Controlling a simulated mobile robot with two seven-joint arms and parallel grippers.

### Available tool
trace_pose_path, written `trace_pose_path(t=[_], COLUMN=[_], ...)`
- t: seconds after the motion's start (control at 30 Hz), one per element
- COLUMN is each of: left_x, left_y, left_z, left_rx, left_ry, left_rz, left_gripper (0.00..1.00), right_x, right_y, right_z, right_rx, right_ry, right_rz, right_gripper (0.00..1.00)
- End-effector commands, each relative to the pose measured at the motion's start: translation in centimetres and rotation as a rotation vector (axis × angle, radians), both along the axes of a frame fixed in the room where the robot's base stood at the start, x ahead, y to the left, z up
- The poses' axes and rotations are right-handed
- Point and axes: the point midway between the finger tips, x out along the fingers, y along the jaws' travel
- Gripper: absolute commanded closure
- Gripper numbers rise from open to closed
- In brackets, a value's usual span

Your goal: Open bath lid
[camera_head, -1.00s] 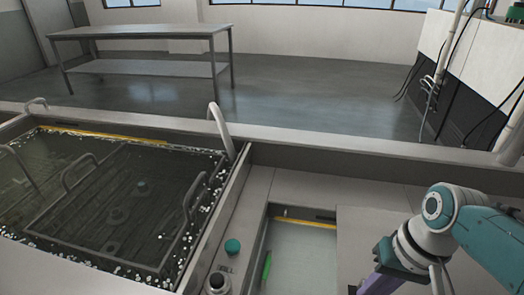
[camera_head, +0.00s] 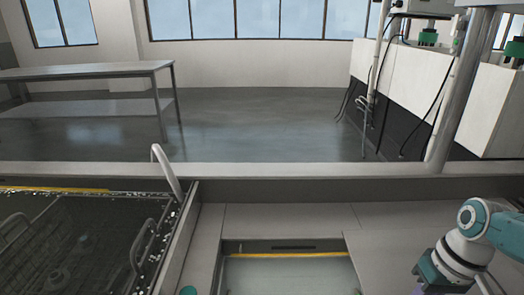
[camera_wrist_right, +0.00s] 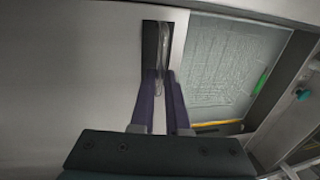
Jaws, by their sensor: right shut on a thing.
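The bath lid (camera_head: 395,240) is a flat grey panel to the right of a rectangular opening in the counter. Through the opening, the bath (camera_head: 280,279) shows pale liquid and a yellow strip. In the right wrist view the lid (camera_wrist_right: 70,70) fills the left side, and the open bath (camera_wrist_right: 230,62) lies to its right. My right gripper (camera_wrist_right: 160,74) has its purple fingers shut on the lid's handle (camera_wrist_right: 163,48), near the lid's edge. In the head view my right arm is at the lower right and the fingertips are out of frame. My left gripper is not in view.
A tank (camera_head: 165,243) with dark liquid and a wire basket (camera_head: 145,243) stands at the left. A curved pipe (camera_head: 166,172) rises at its corner. A raised ledge (camera_head: 300,172) runs behind the counter. A thick vertical pole (camera_head: 455,100) stands at the right.

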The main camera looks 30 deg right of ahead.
Motion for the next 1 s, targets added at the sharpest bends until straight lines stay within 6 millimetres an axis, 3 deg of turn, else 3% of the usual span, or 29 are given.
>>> trace_pose_path(t=[0.1,0.13,0.37,0.67,1.0], left_x=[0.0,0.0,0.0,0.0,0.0], left_y=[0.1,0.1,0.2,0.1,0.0], left_z=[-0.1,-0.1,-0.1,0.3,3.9], left_rx=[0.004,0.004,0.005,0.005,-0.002], left_ry=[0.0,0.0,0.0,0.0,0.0], left_rz=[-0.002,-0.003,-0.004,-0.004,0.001], left_gripper=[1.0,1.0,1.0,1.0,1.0], right_x=[0.0,0.0,0.0,0.0,-0.7], right_y=[0.0,0.0,0.0,0.0,-1.1], right_z=[-0.1,-0.2,-0.1,0.4,6.6], right_rx=[-0.003,-0.003,-0.001,-0.001,-0.004], right_ry=[-0.001,-0.001,0.0,0.0,-0.001], right_rz=[0.0,0.0,0.0,0.0,0.001], right_gripper=[1.0,0.83,0.57,0.57,0.57])
